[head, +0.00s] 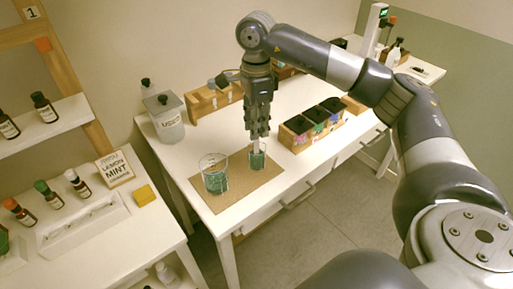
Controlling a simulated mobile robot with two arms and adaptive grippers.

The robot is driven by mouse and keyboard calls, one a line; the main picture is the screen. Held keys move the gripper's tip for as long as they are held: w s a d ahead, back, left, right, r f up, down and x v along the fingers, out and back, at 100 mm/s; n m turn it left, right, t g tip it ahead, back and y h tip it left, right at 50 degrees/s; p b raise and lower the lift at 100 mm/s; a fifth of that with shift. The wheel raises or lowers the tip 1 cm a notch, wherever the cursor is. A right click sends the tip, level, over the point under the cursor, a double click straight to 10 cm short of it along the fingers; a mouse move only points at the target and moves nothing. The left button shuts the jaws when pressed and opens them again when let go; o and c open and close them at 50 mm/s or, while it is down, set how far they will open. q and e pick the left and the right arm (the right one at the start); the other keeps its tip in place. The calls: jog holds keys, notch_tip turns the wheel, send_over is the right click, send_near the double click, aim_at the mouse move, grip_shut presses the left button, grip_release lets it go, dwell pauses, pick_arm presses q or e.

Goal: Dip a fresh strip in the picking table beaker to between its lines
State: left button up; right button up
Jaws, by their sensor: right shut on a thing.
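A glass beaker (214,179) with green liquid stands on a brown mat (238,198) on the white table. A smaller glass vessel (257,161), also with green in it, stands to its right near the mat's back right corner. My right gripper (259,136) points straight down directly above this smaller vessel. It is shut on a thin pale strip (260,147), small and mostly hidden by the fingers. The strip's lower end is at the smaller vessel's mouth; I cannot tell how deep it reaches, and no lines can be made out. My left gripper is out of view.
Behind the mat stand a lidded "USED" jar (167,123), a wooden rack (207,103) and a wooden box with dark compartments (313,128). A shelf table at left holds several bottles, a "LEMON MINT" card (115,168) and a yellow block (145,195). The table's front right is clear.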

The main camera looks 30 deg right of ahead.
jog(key=shift+r, duration=0.15)
jog(key=shift+r+p, duration=2.3)
jog(key=shift+r, duration=0.9)
